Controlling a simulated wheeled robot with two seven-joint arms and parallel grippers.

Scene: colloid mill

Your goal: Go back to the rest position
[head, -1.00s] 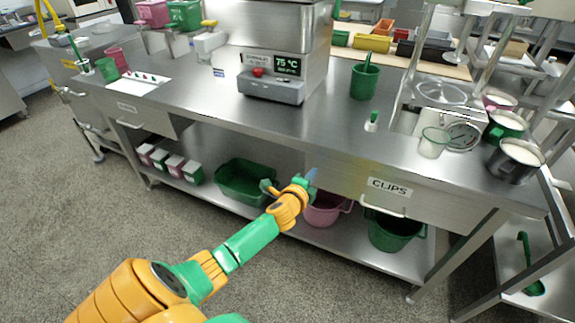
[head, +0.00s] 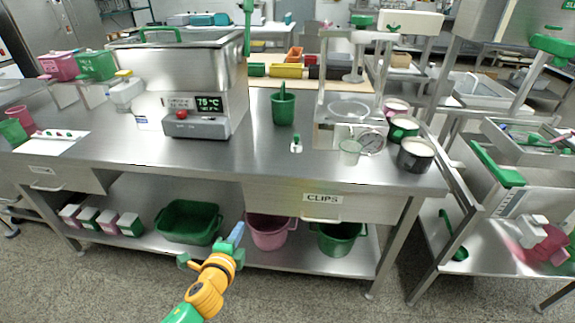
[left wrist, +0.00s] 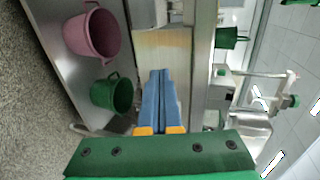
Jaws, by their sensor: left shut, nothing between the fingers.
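My left gripper (head: 236,236) reaches in from the bottom of the head view, in front of the steel table's lower shelf. Its blue fingers also show in the left wrist view (left wrist: 159,88); they are together, with nothing between them. It stands apart from the table, below and to the left of the drawer labelled CLIPS (head: 322,199). My right gripper is not in view.
On the lower shelf are a green tub (head: 188,222), a pink bucket (head: 270,232) and a green bucket (head: 340,238). The steel tabletop (head: 240,165) holds a machine reading 75 °C (head: 197,116). Open floor (head: 110,285) lies in front.

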